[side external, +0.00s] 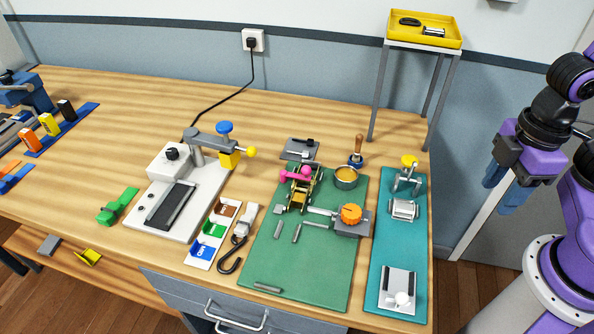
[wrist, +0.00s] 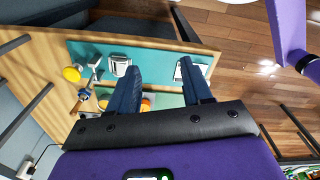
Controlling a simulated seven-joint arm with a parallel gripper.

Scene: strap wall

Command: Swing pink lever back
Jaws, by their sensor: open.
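The pink lever (side external: 296,174) sits on a brass-coloured mechanism (side external: 303,192) near the far edge of the green mat (side external: 305,268). Its two rounded pink ends show in the side external view. My gripper (side external: 508,190) hangs off the right side of the table, well to the right of the lever and apart from everything. In the wrist view my gripper (wrist: 165,80) shows two blue fingers spread apart with nothing between them. The lever cannot be made out in the wrist view; the fingers and gripper body cover much of the green mat there.
A teal mat (side external: 395,255) with a yellow-knobbed clamp (side external: 408,176) lies between my gripper and the green mat. An orange knob (side external: 351,213) sits right of the lever. A tall stand with a yellow tray (side external: 424,37) rises at the back right. A brown-handled tool (side external: 357,148) stands behind.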

